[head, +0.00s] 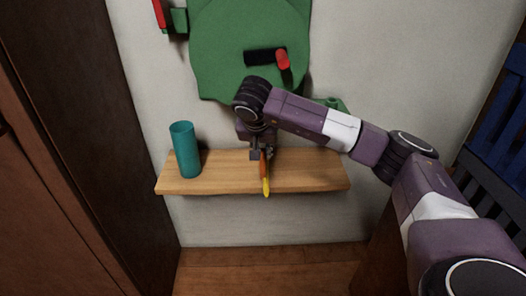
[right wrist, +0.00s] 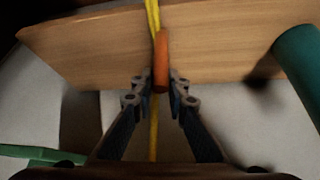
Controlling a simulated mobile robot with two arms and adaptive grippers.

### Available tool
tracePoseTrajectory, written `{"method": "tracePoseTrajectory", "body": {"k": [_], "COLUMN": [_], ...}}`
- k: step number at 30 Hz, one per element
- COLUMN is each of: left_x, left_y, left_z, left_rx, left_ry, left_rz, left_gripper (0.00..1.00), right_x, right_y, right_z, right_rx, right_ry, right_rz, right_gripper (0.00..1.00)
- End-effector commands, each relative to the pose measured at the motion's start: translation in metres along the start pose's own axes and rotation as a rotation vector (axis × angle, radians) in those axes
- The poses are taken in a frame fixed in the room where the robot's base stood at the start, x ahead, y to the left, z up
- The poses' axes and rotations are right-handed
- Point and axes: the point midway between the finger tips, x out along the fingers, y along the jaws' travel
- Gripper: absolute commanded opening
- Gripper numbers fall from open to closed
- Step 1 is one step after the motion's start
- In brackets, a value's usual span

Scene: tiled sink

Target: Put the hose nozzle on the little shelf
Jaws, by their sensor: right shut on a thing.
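The hose nozzle shows as an orange piece (head: 263,162) with a yellow part at its lower end in the head view. In the right wrist view the orange piece (right wrist: 161,58) lies between my fingertips, with a yellow strip running beside and behind it. My right gripper (head: 260,152) points down over the little shelf (head: 310,172) and is shut on the nozzle. The wooden shelf also shows in the right wrist view (right wrist: 95,50). The nozzle overlaps the shelf's front edge in the head view; I cannot tell whether it touches the wood. My left gripper is not in view.
A teal cup (head: 185,152) stands on the shelf's left end and shows at the right in the right wrist view (right wrist: 303,62). A green wall piece (head: 225,60) with a red handle (head: 283,60) hangs above. The shelf's right part looks clear.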

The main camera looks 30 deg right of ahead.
Motion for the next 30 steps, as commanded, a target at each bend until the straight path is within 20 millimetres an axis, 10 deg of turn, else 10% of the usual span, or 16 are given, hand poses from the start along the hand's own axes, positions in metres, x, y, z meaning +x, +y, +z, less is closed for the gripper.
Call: {"method": "tracePoseTrajectory", "body": {"k": [6, 17, 30], "left_x": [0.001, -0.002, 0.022], "left_y": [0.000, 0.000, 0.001], "left_z": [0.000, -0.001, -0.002], "left_rx": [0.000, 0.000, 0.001], "left_ry": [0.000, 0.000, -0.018], "left_rz": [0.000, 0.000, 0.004], "left_gripper": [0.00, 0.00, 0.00], "right_x": [0.001, -0.005, -0.092], "right_y": [0.000, 0.000, -0.001], "right_z": [0.001, -0.002, -0.003], "right_rx": [0.000, 0.000, 0.000], "right_ry": [0.000, 0.001, 0.002], "right_rz": [0.001, -0.001, -0.003], "right_gripper": [0.31, 0.31, 0.31]}}
